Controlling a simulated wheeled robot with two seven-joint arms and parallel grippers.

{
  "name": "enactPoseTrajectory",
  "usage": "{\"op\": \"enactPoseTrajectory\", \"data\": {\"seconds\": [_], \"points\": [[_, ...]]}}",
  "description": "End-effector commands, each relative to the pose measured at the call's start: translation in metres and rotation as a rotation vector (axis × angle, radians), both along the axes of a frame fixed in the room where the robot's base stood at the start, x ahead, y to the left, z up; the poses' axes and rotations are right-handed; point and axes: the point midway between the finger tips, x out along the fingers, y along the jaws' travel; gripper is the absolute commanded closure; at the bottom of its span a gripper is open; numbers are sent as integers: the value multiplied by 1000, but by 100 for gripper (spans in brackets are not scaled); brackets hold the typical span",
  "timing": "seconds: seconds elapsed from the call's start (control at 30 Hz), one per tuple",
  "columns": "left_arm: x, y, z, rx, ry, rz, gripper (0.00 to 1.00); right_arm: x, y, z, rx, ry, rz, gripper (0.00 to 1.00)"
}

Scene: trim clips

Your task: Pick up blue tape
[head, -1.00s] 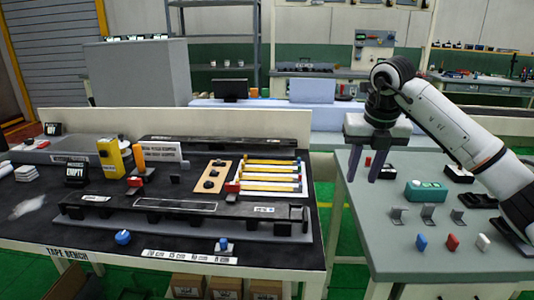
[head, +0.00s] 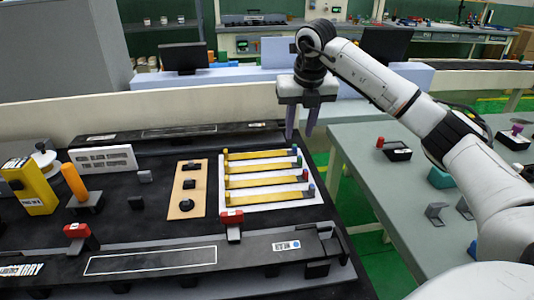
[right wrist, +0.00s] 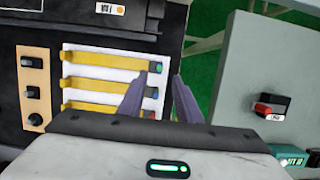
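Several yellow tape strips with small coloured ends lie side by side on a white board (head: 288,205) on the dark bench. The strips also show in the right wrist view (right wrist: 100,83). My right gripper (head: 299,136) is open and empty, fingers pointing down, above the bench near the strips' right ends. In the right wrist view its fingertips (right wrist: 159,78) lie around the board's right edge. My left gripper is out of view.
A tan plate with black knobs (head: 187,190) lies left of the board. A long black trim bar (head: 200,258) with a red clamp (head: 231,219) runs in front. A grey-green table (head: 375,190) stands to the right, across a gap of green floor.

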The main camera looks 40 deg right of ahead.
Motion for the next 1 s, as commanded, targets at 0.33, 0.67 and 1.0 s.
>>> {"op": "enactPoseTrajectory", "data": {"seconds": [0.33, 0.67, 1.0], "points": [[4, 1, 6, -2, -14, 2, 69, 13, -6, -43, 1, 3, 1, 69], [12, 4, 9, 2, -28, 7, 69, 15, -8, -51, 0, 0, 1, 69], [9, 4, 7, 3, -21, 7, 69, 15, -8, -50, 0, 0, 1, 100]]}}
